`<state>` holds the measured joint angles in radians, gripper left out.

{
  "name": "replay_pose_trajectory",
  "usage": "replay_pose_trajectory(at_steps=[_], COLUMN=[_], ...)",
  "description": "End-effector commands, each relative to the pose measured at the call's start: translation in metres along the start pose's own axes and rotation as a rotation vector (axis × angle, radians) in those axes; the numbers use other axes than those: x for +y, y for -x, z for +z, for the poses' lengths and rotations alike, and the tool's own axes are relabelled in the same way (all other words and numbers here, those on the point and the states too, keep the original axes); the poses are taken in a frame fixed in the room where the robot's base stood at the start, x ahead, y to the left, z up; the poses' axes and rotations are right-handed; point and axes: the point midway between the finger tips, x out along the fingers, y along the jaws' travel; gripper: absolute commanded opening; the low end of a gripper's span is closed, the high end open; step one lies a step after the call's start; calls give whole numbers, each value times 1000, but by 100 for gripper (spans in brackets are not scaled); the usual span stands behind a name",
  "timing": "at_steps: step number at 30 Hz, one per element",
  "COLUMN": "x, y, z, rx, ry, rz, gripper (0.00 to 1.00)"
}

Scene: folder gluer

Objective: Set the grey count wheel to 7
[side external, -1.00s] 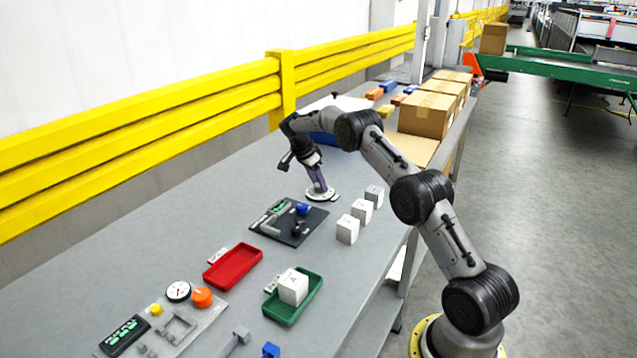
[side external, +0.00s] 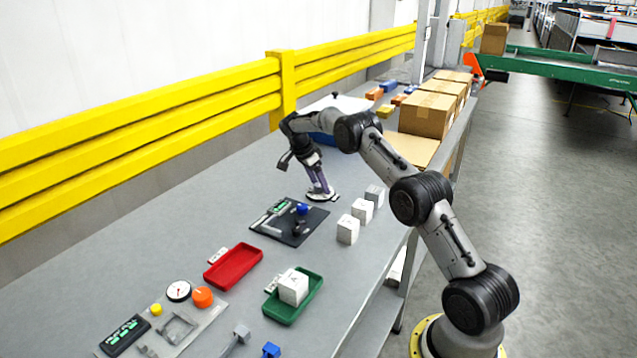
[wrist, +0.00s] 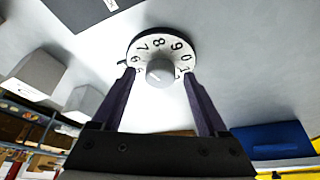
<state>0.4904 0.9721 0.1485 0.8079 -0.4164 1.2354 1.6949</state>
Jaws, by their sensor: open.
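The count wheel is a white round dial (wrist: 183,43) with black digits and a grey knob (wrist: 160,72) at its middle. In the wrist view the digits 6, 7, 8, 9, 0 and 1 can be made out along the upper rim; the lower ones are hidden or unclear. A small dark mark sits at the dial's left edge; I cannot tell which digit is set. My gripper (wrist: 159,75) is open, one dark finger each side of the knob, with gaps between. In the side view my gripper (side external: 319,187) points down over the dial (side external: 325,197).
A dark panel (side external: 284,232) with a blue knob lies beside the dial. Several pale cubes (side external: 348,229) stand to its right. A red tray (side external: 233,266), a green tray (side external: 301,309) and a grey control plate are nearer the camera. Cardboard boxes (side external: 423,113) stand farther back.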

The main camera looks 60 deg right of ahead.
Motion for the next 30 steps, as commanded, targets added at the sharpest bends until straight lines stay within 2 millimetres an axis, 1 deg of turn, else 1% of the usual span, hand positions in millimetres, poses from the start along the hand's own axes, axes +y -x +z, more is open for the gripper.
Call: replay_pose_trajectory(at_steps=[5, 8, 11, 18, 21, 27, 30], x=[0, -1, -2, -1, -1, -1, 0], y=[3, 13, 30, 83, 102, 129, 135], z=[0, -1, -1, 0, 0, 0, 0], rx=[1, 1, 1, 0, 0, 0, 0], ry=[0, -1, -1, -1, 0, -1, 1], rz=[-2, -5, -7, -6, -5, -3, -1], gripper=[77, 77, 77, 77, 77, 77, 77])
